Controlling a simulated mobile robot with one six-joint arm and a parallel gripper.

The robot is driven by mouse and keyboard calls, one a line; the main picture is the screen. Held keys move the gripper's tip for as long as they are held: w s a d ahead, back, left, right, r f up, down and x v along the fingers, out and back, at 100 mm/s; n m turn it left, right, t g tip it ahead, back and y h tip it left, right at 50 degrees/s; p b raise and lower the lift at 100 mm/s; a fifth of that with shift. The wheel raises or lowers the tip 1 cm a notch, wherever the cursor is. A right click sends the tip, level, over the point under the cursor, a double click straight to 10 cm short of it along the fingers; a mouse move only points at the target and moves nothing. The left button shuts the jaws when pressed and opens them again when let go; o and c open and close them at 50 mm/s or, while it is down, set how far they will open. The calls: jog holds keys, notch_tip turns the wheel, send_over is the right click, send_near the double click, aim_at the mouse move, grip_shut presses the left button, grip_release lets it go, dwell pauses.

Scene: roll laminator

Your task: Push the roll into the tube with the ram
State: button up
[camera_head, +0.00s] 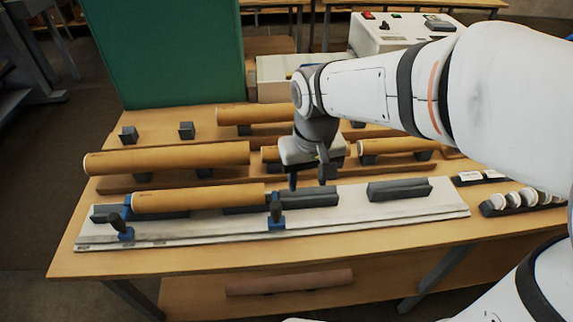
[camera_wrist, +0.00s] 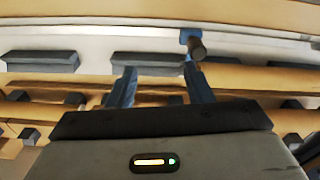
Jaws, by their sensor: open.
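A brown tube (camera_head: 198,198) lies in the left of the long pale fixture board (camera_head: 360,220), beside two blue clamps with dark knobs, left (camera_head: 124,228) and right (camera_head: 276,216). The right clamp also shows in the wrist view (camera_wrist: 194,46). A grey cradle (camera_head: 312,197) right of the tube looks empty, as does another at the right (camera_head: 399,189). My gripper (camera_head: 308,184) is open and empty, fingers down, over or just behind the middle cradle. The wrist view shows both fingers apart (camera_wrist: 160,88) with nothing between them. I cannot tell which item is the roll or the ram.
Several brown tubes lie behind the board, one long at left (camera_head: 168,159) and one at right (camera_head: 400,146). White discs stand in a dark rack (camera_head: 522,200) at right. A green panel (camera_head: 165,50) stands behind. A reddish-brown cylinder (camera_head: 290,282) lies below the tabletop.

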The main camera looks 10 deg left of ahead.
jog(key=n, duration=0.1)
send_over(277, 204)
notch_tip(277, 204, down, 3)
jog(key=shift+g, duration=0.4)
jog(key=shift+s+a+f, duration=0.1)
jog(key=shift+a+f, duration=0.1)
jog(key=shift+f, duration=0.1)
notch_tip(277, 204, down, 7)
jog(key=shift+f, duration=0.1)
grip_shut()
jog(key=shift+d, duration=0.15)
